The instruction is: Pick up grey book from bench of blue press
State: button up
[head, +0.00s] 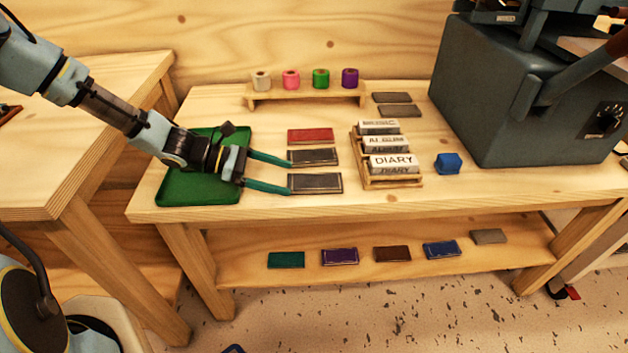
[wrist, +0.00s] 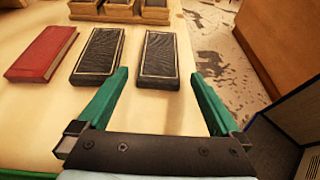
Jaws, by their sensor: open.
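Two dark grey books with pale borders lie flat on the bench (head: 250,207). The front grey book (head: 316,184) also shows in the wrist view (wrist: 160,60); the other grey book (head: 314,157) lies just behind it and shows in the wrist view (wrist: 99,56). My gripper (head: 290,178), with green fingers, is open and empty at the left end of the front book. In the wrist view its fingertips (wrist: 160,74) lie either side of that book's near end. I cannot tell their height above the bench. The blue-grey press (head: 485,95) stands at the bench's right.
A red book (head: 311,135) lies behind the grey pair. A green tray (head: 187,193) is under my wrist. A wooden rack (head: 398,183) of labelled foil rolls stands right of the books, near a blue block (head: 448,163). Flatter grey pieces (head: 399,111) lie farther back.

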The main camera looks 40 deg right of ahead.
aim_at(301, 181)
jog(key=shift+x, duration=1.65)
jog(key=shift+f, duration=0.1)
jog(key=c, duration=1.3)
jog(key=shift+c, duration=0.2)
